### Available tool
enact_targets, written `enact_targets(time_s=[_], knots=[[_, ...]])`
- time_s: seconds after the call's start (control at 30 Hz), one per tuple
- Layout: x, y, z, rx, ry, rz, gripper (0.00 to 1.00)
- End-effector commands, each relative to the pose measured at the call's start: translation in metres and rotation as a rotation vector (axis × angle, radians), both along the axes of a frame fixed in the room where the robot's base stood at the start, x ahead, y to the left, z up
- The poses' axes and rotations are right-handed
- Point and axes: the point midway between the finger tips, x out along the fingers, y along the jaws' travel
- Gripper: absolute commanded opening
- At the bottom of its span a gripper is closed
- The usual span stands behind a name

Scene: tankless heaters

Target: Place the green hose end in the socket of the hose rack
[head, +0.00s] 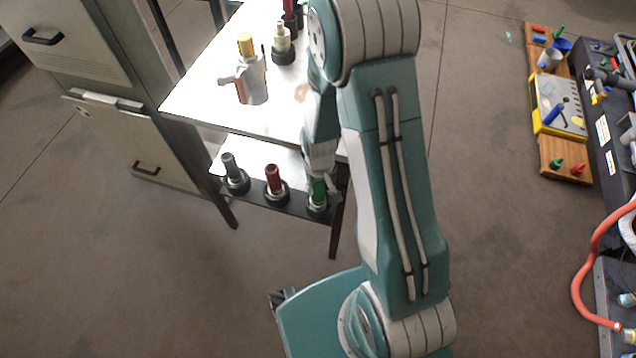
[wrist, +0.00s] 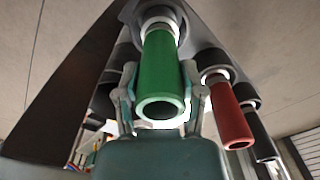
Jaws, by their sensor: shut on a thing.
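The hose rack (head: 298,206) is a dark bar low at the front of the white table. It carries a grey hose end (head: 230,167), a red hose end (head: 273,180) and the green hose end (head: 318,191). My gripper (head: 319,178) reaches down from above and is shut on the green hose end. In the wrist view the green hose end (wrist: 163,70) lies between both fingers of my gripper (wrist: 160,100). Its far end meets a dark socket ring (wrist: 160,14) and looks lined up with it. How deep it sits is hidden.
In the wrist view the red hose end (wrist: 229,112) stands close beside my right finger. A silver canister with a yellow cap (head: 250,75) stands on the white table (head: 195,100). Cabinets (head: 115,95) stand at left. A cluttered workbench (head: 590,120) is at right, with open floor between.

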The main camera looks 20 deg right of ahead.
Motion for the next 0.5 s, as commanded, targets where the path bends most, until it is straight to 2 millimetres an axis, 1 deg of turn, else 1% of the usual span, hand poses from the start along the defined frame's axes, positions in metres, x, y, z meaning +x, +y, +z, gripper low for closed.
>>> enact_targets(time_s=[0.07, 0.1, 0.17, 0.2, 0.5], knots=[[-0.0001, 0.0003, -0.0025, 0.0, 0.001, 0.0, 0.0], [-0.0002, 0.0004, -0.0032, 0.0, 0.002, 0.0, 0.56], [-0.0001, 0.0004, -0.0028, 0.0, 0.001, 0.001, 0.83], [-0.0001, 0.0004, -0.0028, 0.0, 0.001, 0.001, 0.86], [0.0001, 0.0004, -0.0026, 0.0, 0.001, 0.001, 0.86]])
